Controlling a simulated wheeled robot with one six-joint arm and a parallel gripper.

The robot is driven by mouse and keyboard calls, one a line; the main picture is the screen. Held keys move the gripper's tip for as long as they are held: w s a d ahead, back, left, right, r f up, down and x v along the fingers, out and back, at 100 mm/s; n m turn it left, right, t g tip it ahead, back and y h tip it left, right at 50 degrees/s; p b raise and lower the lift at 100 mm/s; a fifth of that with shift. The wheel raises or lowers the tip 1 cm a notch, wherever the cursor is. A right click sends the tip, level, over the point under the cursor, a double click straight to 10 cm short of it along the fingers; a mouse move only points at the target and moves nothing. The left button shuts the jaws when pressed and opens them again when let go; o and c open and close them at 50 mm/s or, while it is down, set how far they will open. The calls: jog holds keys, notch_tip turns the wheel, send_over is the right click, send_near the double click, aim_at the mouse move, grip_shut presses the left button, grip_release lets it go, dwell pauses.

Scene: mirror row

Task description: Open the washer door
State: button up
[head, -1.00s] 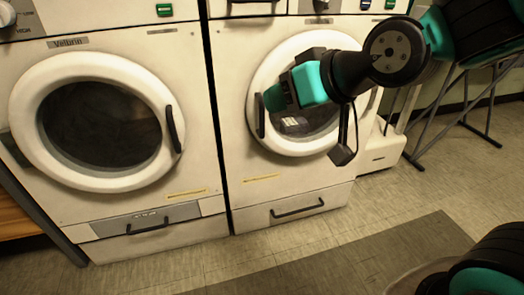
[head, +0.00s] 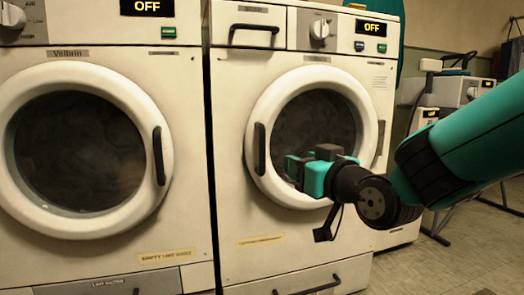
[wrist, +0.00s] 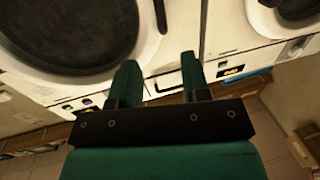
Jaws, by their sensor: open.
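The washer (head: 225,200) is the right-hand white machine in the head view, with a drawer at its upper left. Its round door (head: 262,110) has a white ring and dark glass, and appears shut. The dark vertical door handle (head: 259,149) is on the door's left side. My gripper (head: 294,168) is open and empty, in front of the lower part of the door, right of the handle. The wrist view looks upside down; there the washer door (wrist: 75,68) is at upper left, the handle (wrist: 160,16) at top, beyond my open fingers (wrist: 157,78).
A similar machine (head: 190,235) with a shut round door stands close on the left; its handle (head: 159,155) is on that door's right side. Both displays read OFF. A smaller white machine and metal stand (head: 450,205) are at the right. Floor shows at lower right.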

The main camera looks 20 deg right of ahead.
aim_at(264, 148)
jog(key=w+a+p, duration=0.1)
jog(key=w+p, duration=0.3)
jog(key=p, duration=0.2)
jog(key=w+a+p, duration=0.1)
jog(key=w+p, duration=0.4)
jog(key=p, duration=0.2)
jog(key=w+p, duration=0.5)
jog(key=p, duration=0.2)
jog(key=shift+w+a+r, duration=0.25)
jog(key=shift+a+r, duration=0.1)
jog(key=shift+a, duration=0.05)
jog(key=shift+w+a+f+p, duration=0.1)
jog(key=shift+w+f+p, duration=0.1)
jog(key=shift+w+p, duration=0.25)
jog(key=shift+w+a+f+p, duration=0.1)
jog(key=shift+w+f+p, duration=0.05)
jog(key=shift+w+p, duration=0.25)
grip_shut()
